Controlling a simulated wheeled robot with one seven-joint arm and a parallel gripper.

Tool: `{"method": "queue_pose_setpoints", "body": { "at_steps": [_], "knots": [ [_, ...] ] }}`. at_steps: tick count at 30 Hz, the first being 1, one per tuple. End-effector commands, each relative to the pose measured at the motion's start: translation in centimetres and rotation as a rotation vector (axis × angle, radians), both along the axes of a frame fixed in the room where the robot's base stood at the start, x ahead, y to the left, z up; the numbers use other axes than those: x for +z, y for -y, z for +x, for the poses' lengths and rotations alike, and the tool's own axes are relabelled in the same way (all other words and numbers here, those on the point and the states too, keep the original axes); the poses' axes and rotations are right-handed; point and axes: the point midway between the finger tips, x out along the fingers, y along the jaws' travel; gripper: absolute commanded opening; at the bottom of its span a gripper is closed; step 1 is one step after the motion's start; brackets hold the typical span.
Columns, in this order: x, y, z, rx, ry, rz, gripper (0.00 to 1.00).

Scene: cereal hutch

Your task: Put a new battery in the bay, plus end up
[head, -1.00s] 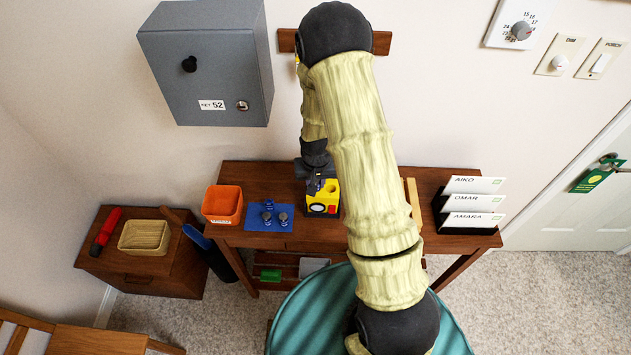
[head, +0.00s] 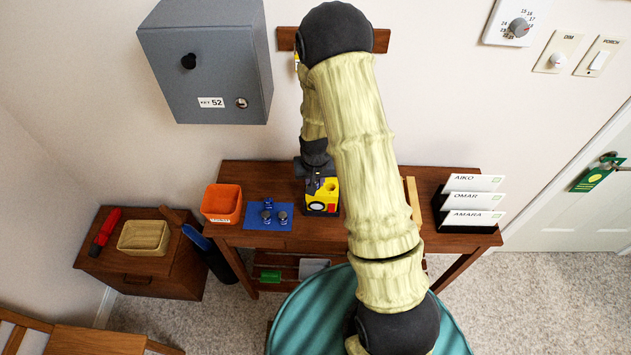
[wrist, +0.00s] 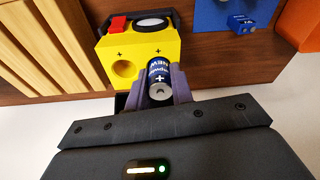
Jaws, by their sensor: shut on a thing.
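A yellow device (head: 329,191) with a red button and a round lens stands on the table; it also shows in the wrist view (wrist: 150,45). Its top has two plus marks and a round open hole (wrist: 123,69) at the left. My gripper (wrist: 161,78) is shut on a dark blue battery (wrist: 159,70) marked NEW. The battery's plus mark and silver end face the wrist camera, upward. It is at the device's right bay position; its lower end is hidden, so I cannot tell how deep it sits. In the head view my gripper (head: 315,182) is over the device.
A blue mat (head: 256,223) with several batteries (head: 267,216) lies left of the device. An orange bin (head: 221,204) stands farther left. A wooden slatted piece (head: 413,200) and a black card rack (head: 462,228) stand to the right. A grey key cabinet (head: 205,70) hangs above.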

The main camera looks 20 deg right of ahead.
Motion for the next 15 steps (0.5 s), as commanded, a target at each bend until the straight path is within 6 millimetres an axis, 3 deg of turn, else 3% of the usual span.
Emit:
{"method": "queue_pose_setpoints", "body": {
  "at_steps": [1,11,12,15],
  "knots": [
    [-2.31,-0.15,-1.53,0.0,-0.049,0.001,0.0],
    [-2.41,-0.19,-1.52,0.0,-0.048,0.002,0.0],
    [-2.42,-0.2,-1.52,0.0,-0.048,0.002,0.27],
    [-2.42,-0.2,-1.52,0.0,-0.048,0.002,0.42]
  ]
}}
